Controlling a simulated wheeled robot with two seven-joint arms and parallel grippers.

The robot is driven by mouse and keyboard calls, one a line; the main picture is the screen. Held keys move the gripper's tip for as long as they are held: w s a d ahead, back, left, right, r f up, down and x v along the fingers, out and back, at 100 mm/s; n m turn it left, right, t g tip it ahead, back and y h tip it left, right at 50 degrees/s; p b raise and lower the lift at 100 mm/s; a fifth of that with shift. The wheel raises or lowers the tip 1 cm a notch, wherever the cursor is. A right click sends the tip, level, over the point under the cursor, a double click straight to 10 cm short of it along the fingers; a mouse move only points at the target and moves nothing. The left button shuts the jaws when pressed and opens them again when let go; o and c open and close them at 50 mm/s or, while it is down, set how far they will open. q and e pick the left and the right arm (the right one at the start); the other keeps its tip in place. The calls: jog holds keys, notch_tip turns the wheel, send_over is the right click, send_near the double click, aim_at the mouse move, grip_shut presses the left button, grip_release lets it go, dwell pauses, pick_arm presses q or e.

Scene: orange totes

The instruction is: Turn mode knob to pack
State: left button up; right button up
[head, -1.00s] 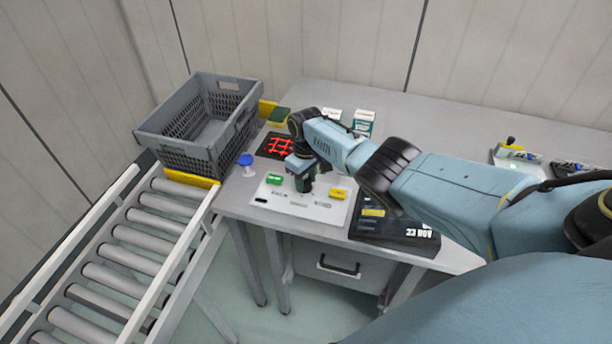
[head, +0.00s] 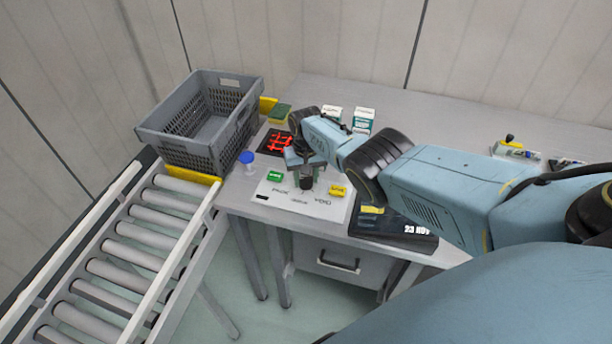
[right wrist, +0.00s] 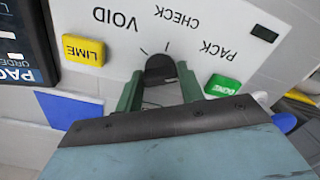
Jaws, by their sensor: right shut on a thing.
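The mode knob (right wrist: 160,68) is dark and stands on a white panel (head: 270,199) on the bench. In the right wrist view the printed words VOID, CHECK and PACK run in an arc beyond it, with short tick marks near its far side. My right gripper (right wrist: 158,84) has its green fingers on either side of the knob and is shut on it. In the head view this gripper (head: 307,180) points down over the panel. I cannot tell for certain which word the knob points to. My left gripper is not in view.
A dark display box (head: 400,231) stands to the right. A blue-topped button (head: 246,158), a grey crate (head: 180,148) and a roller conveyor (head: 120,255) are to the left.

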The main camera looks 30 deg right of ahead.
aim_at(306, 178)
dwell(0.4)
jog(key=o, duration=1)
jog(key=shift+r, duration=0.1)
jog(key=shift+r, duration=0.25)
notch_tip(306, 178, up, 6)
jog(key=p, duration=0.4)
notch_tip(306, 178, up, 7)
jog(key=p, duration=0.1)
jog(key=shift+f, duration=0.2)
